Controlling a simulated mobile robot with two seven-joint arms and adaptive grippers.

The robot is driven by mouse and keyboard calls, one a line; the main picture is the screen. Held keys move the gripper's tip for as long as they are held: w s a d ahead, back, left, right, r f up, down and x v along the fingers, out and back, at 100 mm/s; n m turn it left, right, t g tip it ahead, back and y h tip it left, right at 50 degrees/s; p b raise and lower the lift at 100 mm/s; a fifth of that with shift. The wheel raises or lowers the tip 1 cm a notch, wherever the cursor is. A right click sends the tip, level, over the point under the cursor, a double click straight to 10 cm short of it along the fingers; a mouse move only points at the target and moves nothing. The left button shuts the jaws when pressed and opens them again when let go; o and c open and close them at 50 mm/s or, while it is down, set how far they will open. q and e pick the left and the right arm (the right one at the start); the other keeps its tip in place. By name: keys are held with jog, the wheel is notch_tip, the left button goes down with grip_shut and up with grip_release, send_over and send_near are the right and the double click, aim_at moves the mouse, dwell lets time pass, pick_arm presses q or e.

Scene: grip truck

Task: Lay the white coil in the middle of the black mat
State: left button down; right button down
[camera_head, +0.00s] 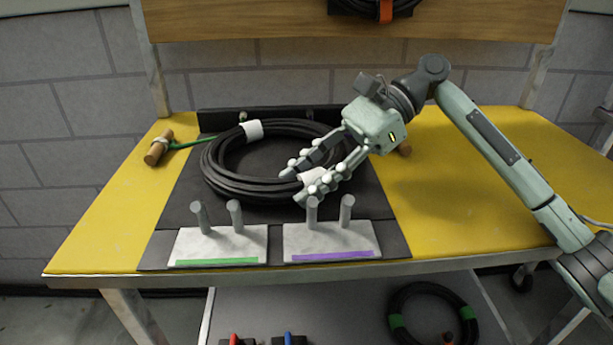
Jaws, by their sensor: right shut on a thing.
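The white coil (228,185) is a thick loop of black cable with white bands at its back and near right. It appears to lie about flat over the middle of the black mat (180,213); I cannot tell whether its right side is slightly raised. My right gripper (294,187) reaches in from the right and is shut on the coil at its near right side, by the white band (312,177). Its fingers hide part of the coil there. My left gripper is not in view.
Two pale plates with upright pegs, one with a green stripe (218,262) and one with a purple stripe (333,257), stand at the mat's front edge. A wooden-handled tool (157,150) with a green cord lies left. A green-banded coil (433,290) lies on the lower shelf. The yellow tabletop (450,200) is clear at right.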

jog(key=shift+f, duration=0.2)
jog(key=c, duration=0.9)
grip_release()
jog(key=shift+d+f, duration=0.1)
jog(key=shift+f, duration=0.05)
jog(key=v, duration=1.2)
jog(key=shift+r, duration=0.25)
